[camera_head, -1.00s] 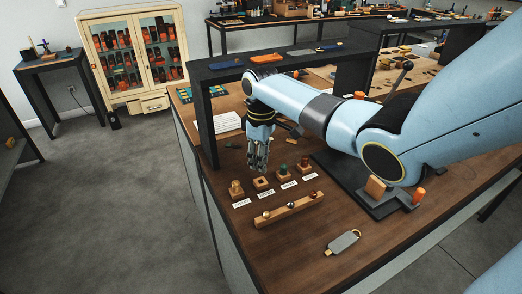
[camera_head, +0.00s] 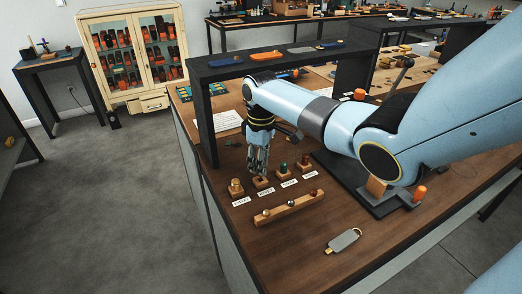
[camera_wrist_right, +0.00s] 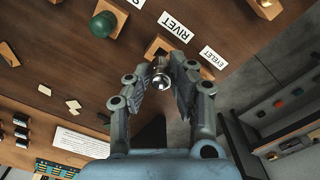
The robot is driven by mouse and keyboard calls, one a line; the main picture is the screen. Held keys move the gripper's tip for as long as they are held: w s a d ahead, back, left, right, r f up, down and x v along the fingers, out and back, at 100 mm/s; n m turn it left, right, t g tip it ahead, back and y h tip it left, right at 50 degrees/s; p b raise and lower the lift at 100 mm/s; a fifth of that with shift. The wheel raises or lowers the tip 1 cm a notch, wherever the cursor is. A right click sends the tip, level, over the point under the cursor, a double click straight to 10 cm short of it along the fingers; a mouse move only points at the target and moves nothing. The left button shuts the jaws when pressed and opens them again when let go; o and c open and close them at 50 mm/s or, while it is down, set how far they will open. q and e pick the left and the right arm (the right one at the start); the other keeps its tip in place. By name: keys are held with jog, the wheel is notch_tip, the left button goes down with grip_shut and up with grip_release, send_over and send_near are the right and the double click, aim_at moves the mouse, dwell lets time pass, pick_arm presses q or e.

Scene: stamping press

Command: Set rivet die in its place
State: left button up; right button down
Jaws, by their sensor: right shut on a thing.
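My right gripper (camera_head: 258,171) is shut on the rivet die, with its fingers pointing down at the wooden holder (camera_head: 263,183) second from the left. In the right wrist view the die (camera_wrist_right: 161,82) shows as a small shiny metal piece between the fingertips of the right gripper (camera_wrist_right: 163,70). The holder marked RIVET (camera_wrist_right: 155,44) is right by the fingertips, partly hidden by them. I cannot tell whether the die touches it. The RIVET label (camera_wrist_right: 175,26) lies flat beside it.
Neighbouring holders carry a brass-coloured die (camera_head: 236,185), a green-topped die (camera_head: 283,170) and a dark reddish die (camera_head: 305,160). A wooden rail (camera_head: 288,208) with round metal pieces lies in front. A dark raised shelf (camera_head: 225,66) stands behind the gripper.

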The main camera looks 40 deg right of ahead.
jog(key=shift+p, duration=0.3)
jog(key=shift+f, duration=0.2)
jog(key=shift+f+b, duration=0.9)
jog(key=shift+f, duration=0.1)
jog(key=shift+f, duration=0.2)
jog(key=c, duration=1.1)
grip_release()
